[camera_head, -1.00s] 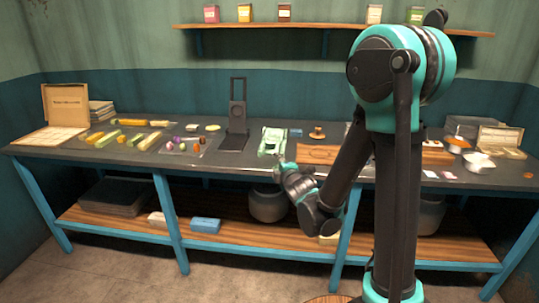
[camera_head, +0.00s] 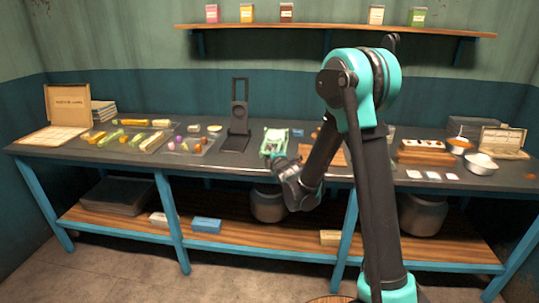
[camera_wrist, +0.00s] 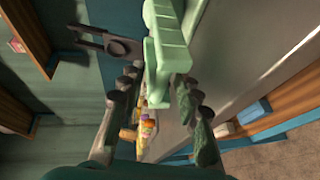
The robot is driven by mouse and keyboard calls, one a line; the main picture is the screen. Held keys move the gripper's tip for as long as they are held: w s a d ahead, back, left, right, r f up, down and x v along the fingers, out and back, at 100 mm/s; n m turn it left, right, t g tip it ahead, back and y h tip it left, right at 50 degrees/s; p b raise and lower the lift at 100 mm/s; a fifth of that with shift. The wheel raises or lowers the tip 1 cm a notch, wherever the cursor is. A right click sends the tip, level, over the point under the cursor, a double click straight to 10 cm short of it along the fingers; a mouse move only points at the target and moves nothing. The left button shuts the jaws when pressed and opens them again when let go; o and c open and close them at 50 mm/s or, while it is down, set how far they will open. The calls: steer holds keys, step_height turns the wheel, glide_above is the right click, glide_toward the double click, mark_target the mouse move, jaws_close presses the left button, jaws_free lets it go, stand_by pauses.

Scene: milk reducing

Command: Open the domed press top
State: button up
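A pale mint-green device (camera_head: 275,134), which I take to be the press, sits near the table's front edge, left of the arm. In the wrist view it shows as a blocky green body (camera_wrist: 170,35); no clear dome can be made out. My gripper (camera_head: 277,155) is at the front of the green device, overlapping its lower part in the head view. In the wrist view my gripper (camera_wrist: 158,80) has its two dark fingers spread, with the green body's near end between or just beyond their tips. Contact cannot be told.
A tall dark stand with a ring (camera_head: 238,115) stands left of the green device. Trays with small coloured items (camera_head: 187,143) lie further left. A wooden board (camera_head: 337,157) is partly hidden behind my arm. Bowls (camera_head: 480,166) stand at the right.

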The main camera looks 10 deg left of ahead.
jaws_close()
steer(key=shift+r, duration=0.15)
stand_by(0.4)
